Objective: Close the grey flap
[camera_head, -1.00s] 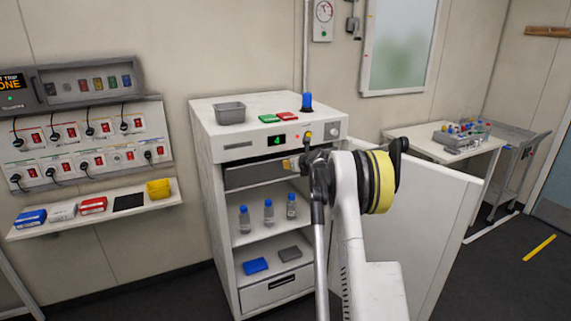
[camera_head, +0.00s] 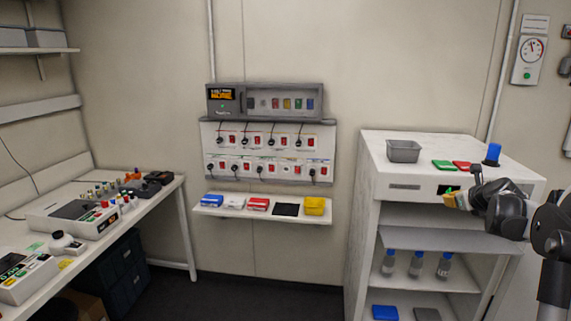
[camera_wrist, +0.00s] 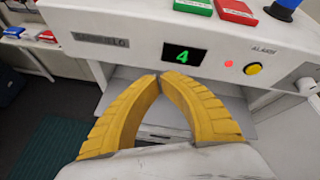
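The grey flap (camera_head: 450,240) is a flat panel at the upper compartment of the white cabinet (camera_head: 366,215). In the head view it lies tilted outward below the control panel, with a dark gap above it. My gripper (camera_head: 452,200) is in front of the control panel near the display, above the flap. In the wrist view my gripper's yellow fingers (camera_wrist: 160,78) meet at their tips with nothing between them. The green "4" display (camera_wrist: 184,55) is just beyond the tips. Grey surfaces show behind and between the fingers, and the fingers partly hide them.
Bottles with blue caps (camera_head: 416,265) stand on the shelf below the flap. A grey tray (camera_head: 404,151), a green box (camera_head: 444,165) and a blue lamp (camera_head: 491,154) are on top. A wall shelf (camera_head: 262,212) and workbench (camera_head: 150,205) lie left, with clear floor between.

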